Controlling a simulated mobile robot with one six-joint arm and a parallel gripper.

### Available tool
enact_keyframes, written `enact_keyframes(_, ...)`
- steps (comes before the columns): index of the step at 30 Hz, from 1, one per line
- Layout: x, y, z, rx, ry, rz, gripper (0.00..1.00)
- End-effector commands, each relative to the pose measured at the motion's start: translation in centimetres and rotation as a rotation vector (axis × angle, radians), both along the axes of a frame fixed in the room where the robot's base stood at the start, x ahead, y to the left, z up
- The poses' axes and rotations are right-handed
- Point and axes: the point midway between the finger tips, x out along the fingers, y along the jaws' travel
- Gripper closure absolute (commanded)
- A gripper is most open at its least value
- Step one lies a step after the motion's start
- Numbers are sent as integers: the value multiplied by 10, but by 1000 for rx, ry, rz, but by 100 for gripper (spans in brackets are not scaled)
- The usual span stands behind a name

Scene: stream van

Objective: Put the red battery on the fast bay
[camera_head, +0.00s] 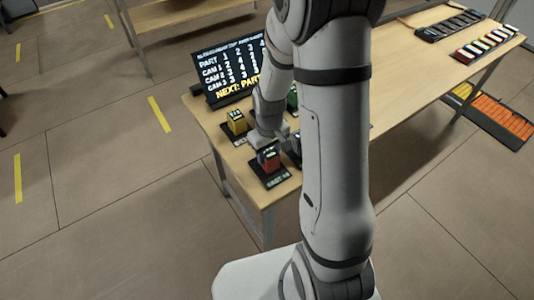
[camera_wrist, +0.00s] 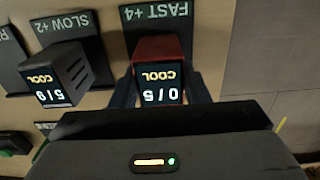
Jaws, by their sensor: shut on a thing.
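The red battery (camera_wrist: 160,50) has a display reading COOL 0/5 in the wrist view. It stands at the fast bay (camera_wrist: 158,15), a dark pad labelled FAST +4. My gripper (camera_wrist: 160,92) is shut on it, with one dark finger on each side. In the head view the red battery (camera_head: 268,157) appears upright over its dark pad (camera_head: 272,177) near the table's corner, with my gripper (camera_head: 270,143) coming from behind it. I cannot tell whether its underside touches the pad.
A yellow battery (camera_head: 236,121) and a lettered screen (camera_head: 225,72) stand behind. Racks (camera_head: 487,44) lie at the far right. My arm hides the table's middle.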

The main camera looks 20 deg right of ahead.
Motion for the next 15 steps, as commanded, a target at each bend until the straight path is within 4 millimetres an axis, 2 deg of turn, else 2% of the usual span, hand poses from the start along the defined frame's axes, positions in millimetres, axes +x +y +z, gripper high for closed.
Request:
enact_keyframes(3,0,0,-7,0,0,0,91)
enact_keyframes(14,0,1,-12,0,-1,1,91)
enact_keyframes(15,0,1,-10,0,0,1,55)
